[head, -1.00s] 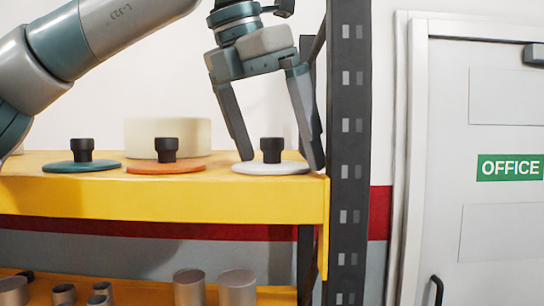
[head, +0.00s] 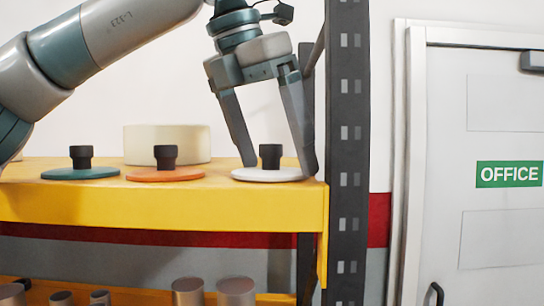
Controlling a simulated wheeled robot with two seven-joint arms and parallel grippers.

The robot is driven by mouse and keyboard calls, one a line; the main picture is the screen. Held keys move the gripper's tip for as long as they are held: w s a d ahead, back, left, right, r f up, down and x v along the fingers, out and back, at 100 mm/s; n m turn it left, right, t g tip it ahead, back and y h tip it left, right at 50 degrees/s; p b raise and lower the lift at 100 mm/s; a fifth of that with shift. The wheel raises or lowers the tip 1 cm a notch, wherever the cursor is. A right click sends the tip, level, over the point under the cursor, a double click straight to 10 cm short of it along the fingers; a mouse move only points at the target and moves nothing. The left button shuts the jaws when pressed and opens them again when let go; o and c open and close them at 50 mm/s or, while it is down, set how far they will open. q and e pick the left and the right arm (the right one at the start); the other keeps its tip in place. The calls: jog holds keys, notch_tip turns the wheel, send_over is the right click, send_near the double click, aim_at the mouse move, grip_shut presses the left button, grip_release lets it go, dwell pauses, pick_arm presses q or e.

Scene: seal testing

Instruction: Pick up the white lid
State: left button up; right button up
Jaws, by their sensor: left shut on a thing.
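The white lid (head: 262,175) is a flat disc with a black knob (head: 270,156), lying flat on the yellow shelf (head: 160,208) near its right end. My left gripper (head: 280,169) reaches down from above, shut on the white lid. One finger is behind the knob's left side, and the other is at the disc's right edge. The exact contact of the left finger is partly hidden. The lid looks level and still at shelf height. My right gripper is out of view.
An orange lid (head: 160,175) and a teal lid (head: 80,174), each with a black knob, lie left of it. A cream round block (head: 167,144) stands behind. A dark shelf upright (head: 348,150) is close on the right. Metal cylinders (head: 236,291) stand on the lower shelf.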

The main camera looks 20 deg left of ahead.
aim_at(240, 173)
pick_arm(q)
jog(key=shift+r, duration=0.15)
jog(key=shift+r+b, duration=0.75)
jog(key=shift+r, duration=0.35)
jog(key=s+a+b, duration=0.1)
jog(key=s+b, duration=0.1)
jog(key=s, duration=0.1)
jog(key=s+a+b, duration=0.1)
jog(key=s, duration=0.1)
jog(key=shift+a+r+b, duration=0.15)
jog(key=shift+a+b, duration=0.2)
jog(key=shift+b, duration=0.05)
jog(key=s+a+b, duration=0.1)
jog(key=s+a, duration=0.5)
jog(key=s, duration=0.4)
jog(key=shift+s+a+r+b, duration=0.15)
jog(key=shift+s+r+b, duration=0.15)
jog(key=shift+s+b, duration=0.1)
